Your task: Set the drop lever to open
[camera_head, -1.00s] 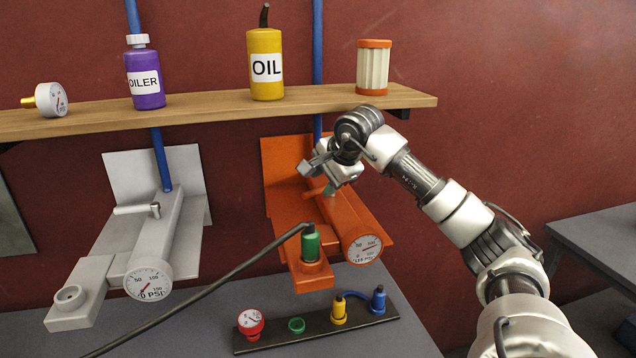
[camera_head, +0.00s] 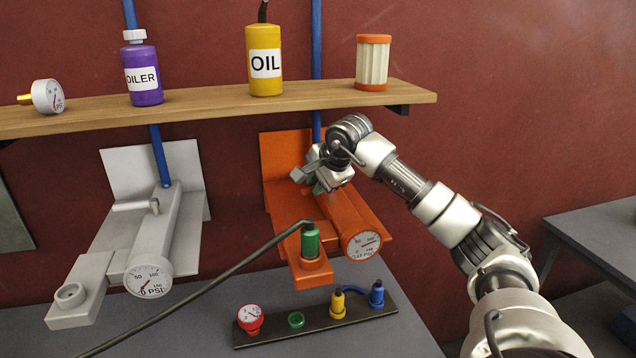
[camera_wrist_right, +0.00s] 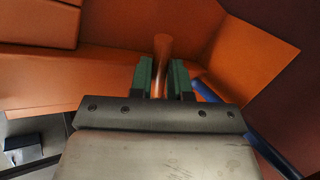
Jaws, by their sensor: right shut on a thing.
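The orange chassis unit (camera_head: 345,210) is mounted on the wall below the shelf, with a pressure gauge (camera_head: 362,245) and a green plug (camera_head: 310,241) at its front. My right gripper (camera_head: 312,184) is at the upper part of this unit. In the right wrist view, its green-padded fingers (camera_wrist_right: 161,78) are shut around an orange lever rod (camera_wrist_right: 162,48), whose end sticks out beyond them. In the head view the gripper hides most of this lever. My left gripper is not in view.
A grey unit (camera_head: 150,240) with its own lever (camera_head: 135,206) stands to the left. The wooden shelf (camera_head: 215,106) above carries bottles, a filter and a gauge. A black hose (camera_head: 200,289) runs from the green plug. A dark rack (camera_head: 320,326) lies on the table below.

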